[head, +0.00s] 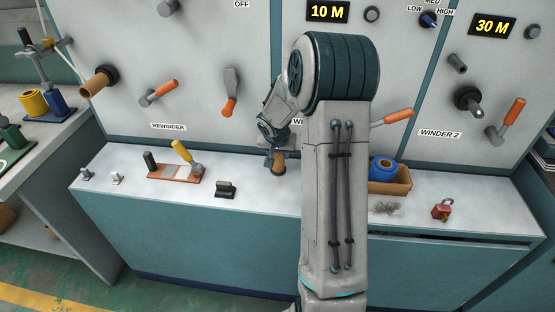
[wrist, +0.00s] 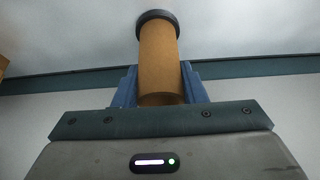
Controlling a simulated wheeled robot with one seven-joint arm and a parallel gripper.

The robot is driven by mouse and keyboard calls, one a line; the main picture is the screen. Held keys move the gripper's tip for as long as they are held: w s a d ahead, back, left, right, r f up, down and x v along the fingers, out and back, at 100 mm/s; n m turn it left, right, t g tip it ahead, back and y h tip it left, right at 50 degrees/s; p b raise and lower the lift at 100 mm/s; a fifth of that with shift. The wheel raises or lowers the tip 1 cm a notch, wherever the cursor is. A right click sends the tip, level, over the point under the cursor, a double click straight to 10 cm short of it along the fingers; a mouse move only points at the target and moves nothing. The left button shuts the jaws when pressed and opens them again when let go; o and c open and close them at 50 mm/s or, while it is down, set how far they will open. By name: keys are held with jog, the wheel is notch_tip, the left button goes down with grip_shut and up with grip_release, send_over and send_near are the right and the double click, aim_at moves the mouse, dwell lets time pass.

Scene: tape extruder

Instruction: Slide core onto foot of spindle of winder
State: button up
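The brown tubular core (wrist: 159,60) is between the blue fingers of my gripper (wrist: 160,88) in the wrist view, with a finger against each side. A dark round disc (wrist: 157,16) shows at the core's far end; I cannot tell whether the core touches it. In the head view my gripper (head: 273,158) is low in front of the machine's middle section, with a bit of the core (head: 279,168) showing at it. The middle winder's spindle is hidden behind my arm. Winder 2's bare spindle (head: 468,100) shows at the right.
The rewinder spindle (head: 97,82) at the left carries a brown core. The white ledge (head: 130,200) holds a splicing board (head: 173,174), a black block (head: 225,189), an open box (head: 402,184) with a blue roll (head: 382,168), and a red padlock (head: 441,209). Orange-handled levers (head: 514,111) stick out.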

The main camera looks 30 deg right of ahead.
jog(key=shift+r+p, duration=3.1)
jog(key=shift+r, duration=1.2)
